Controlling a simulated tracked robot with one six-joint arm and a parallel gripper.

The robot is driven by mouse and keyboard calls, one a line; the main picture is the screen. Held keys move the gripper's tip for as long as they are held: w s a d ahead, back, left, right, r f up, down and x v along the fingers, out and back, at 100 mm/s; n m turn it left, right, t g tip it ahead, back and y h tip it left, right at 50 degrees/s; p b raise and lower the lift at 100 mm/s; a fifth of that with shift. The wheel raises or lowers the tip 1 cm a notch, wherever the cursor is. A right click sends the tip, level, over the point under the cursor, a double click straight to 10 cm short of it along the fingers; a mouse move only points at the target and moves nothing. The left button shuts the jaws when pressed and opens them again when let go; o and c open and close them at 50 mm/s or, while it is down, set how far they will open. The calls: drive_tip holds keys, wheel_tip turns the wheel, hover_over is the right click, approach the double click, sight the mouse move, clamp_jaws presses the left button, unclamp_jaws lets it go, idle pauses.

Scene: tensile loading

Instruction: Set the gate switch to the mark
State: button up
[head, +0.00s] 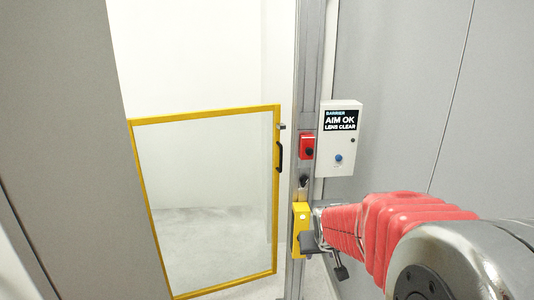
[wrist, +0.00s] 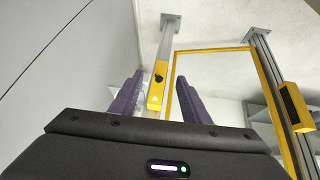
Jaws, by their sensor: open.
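The gate switch appears to be the yellow box (head: 301,213) on the grey post in the head view, just right of the gate; my gripper (head: 308,243) is in front of its lower part and hides it. The wrist view shows the yellow box (wrist: 155,98) with a small black knob (wrist: 158,78) on its face, lying between the two purple fingers of my gripper (wrist: 159,78). The fingers are open on either side of it, with a gap visible to each. I cannot tell whether they touch the knob. I cannot make out the mark or the knob's exact setting.
The yellow-framed gate (head: 277,200) with a clear panel and black handle stands left of the post. A red box (head: 307,146) with a black knob sits higher on the post. A white panel (head: 340,168) right of it reads "AIM OK, LENS CLEAR". Grey walls flank both sides.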

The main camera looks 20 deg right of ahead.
drive_tip(key=w+d+t+h, duration=0.1)
drive_tip(key=w+d+t, duration=0.1)
drive_tip(key=w+d, duration=0.5)
drive_tip(key=t, duration=1)
approach(310, 152)
drive_tip(key=a+v, duration=0.1)
drive_tip(key=v, duration=0.4)
drive_tip(key=shift+d+r+n, duration=0.15)
drive_tip(key=shift+r+n, duration=0.05)
drive_tip(key=shift+n, duration=0.2)
drive_tip(key=shift+h, duration=0.3)
drive_tip(key=x, duration=1.3)
drive_tip(key=shift+w+d+f, duration=0.1)
drive_tip(key=shift+w+f, duration=0.15)
drive_tip(key=shift+w, duration=0.2)
